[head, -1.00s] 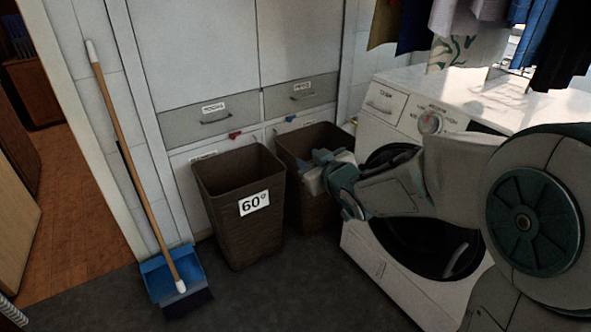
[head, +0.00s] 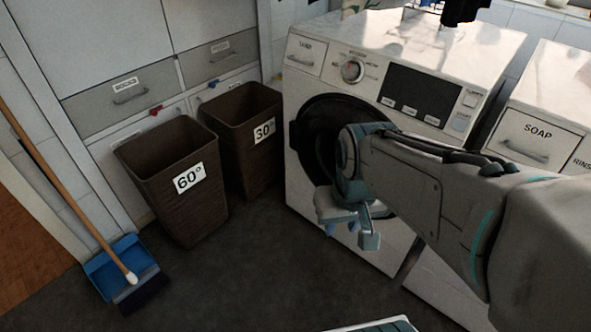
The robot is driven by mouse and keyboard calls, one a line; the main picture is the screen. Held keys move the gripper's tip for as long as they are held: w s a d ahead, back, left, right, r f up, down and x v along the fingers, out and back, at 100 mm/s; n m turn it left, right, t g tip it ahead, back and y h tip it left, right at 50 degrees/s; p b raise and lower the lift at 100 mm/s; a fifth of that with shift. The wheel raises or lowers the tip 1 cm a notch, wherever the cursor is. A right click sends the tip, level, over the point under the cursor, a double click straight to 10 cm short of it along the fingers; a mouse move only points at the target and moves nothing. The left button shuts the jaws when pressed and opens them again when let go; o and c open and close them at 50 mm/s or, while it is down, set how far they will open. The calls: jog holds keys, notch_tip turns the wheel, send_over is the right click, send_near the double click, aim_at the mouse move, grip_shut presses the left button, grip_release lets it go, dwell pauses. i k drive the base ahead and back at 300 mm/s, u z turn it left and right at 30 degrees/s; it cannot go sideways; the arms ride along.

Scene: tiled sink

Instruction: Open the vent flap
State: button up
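I cannot make out a vent flap for certain in the head view. My gripper (head: 350,232) hangs from my arm and points down in front of the white washing machine (head: 308,180), below its round dark door (head: 312,125). My wrist and forearm cover the right part of that door and some of the machine's lower front. The fingertips are small and partly hidden, so I cannot tell whether they are apart. I see no object held in them.
A brown bin marked 60° (head: 160,165) and one marked 30° (head: 240,115) stand left of the machine. A second machine (head: 540,120) marked SOAP is at right. Dark floor (head: 260,270) in front is clear.

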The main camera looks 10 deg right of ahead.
aim_at(300, 201)
jog(key=u, duration=0.15)
jog(key=i, duration=0.85)
jog(key=z, duration=0.55)
